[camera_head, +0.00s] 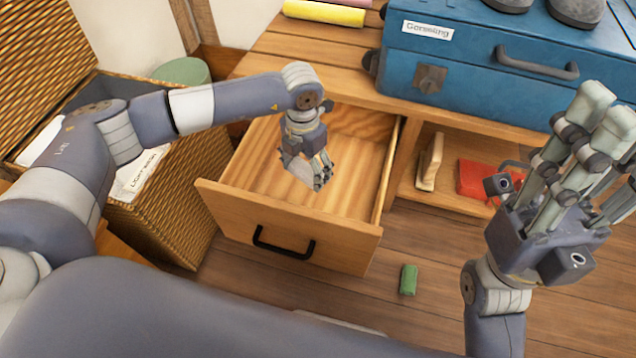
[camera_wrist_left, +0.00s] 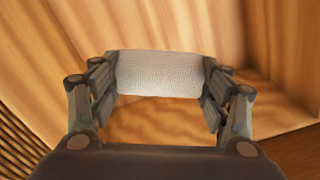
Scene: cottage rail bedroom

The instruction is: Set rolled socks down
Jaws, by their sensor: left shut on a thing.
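My left gripper (camera_head: 318,178) points down into the open wooden drawer (camera_head: 290,218). It is shut on the rolled socks (camera_head: 302,170), a white textured roll seen small and partly hidden by the fingers in the head view. In the left wrist view the rolled socks (camera_wrist_left: 158,74) span the space between both fingers, with the drawer's wood grain behind them. I cannot tell whether the socks touch the drawer floor. The rest of the drawer looks empty. My right gripper (camera_head: 604,115) is raised at the right with its fingers upward; its opening is unclear.
A blue case (camera_head: 460,75) stands on the wooden bench above the drawer. A wicker hamper (camera_head: 165,215) stands left of it. A red item (camera_head: 478,180) and a wooden brush-like item (camera_head: 430,162) lie in the right compartment. A small green block (camera_head: 408,280) is on the floor.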

